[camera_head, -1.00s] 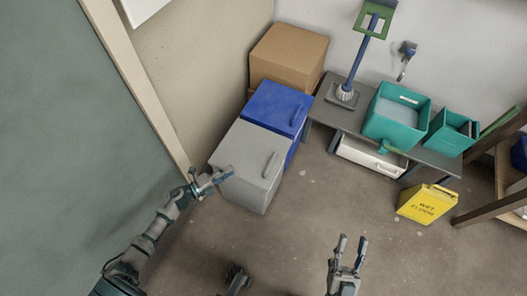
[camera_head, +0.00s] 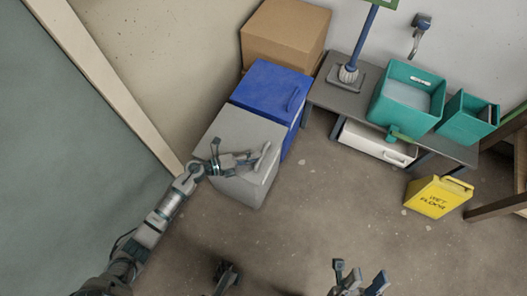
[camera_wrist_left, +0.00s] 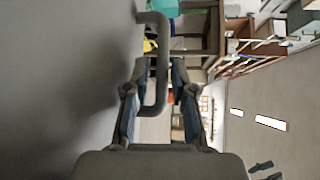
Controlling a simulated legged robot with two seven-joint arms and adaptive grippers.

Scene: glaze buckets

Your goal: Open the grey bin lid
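The grey bin (camera_head: 248,188) stands in front of the blue bin, and its grey lid (camera_head: 235,122) lies shut. My left gripper (camera_head: 262,156) is over the right part of the lid, at the handle, and hides most of the handle in the head view. In the left wrist view the grey handle (camera_wrist_left: 160,62) stands out from the lid surface (camera_wrist_left: 60,80), between the two fingers of my left gripper (camera_wrist_left: 157,75). The fingers are apart, with gaps seen beside the handle. My right gripper (camera_head: 359,272) is open and empty above the floor at the bottom.
A blue bin (camera_head: 268,84) and a cardboard box (camera_head: 285,32) stand behind the grey bin, near the wall. A low bench (camera_head: 345,98) with teal buckets (camera_head: 408,92) is to the right. The middle floor is clear.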

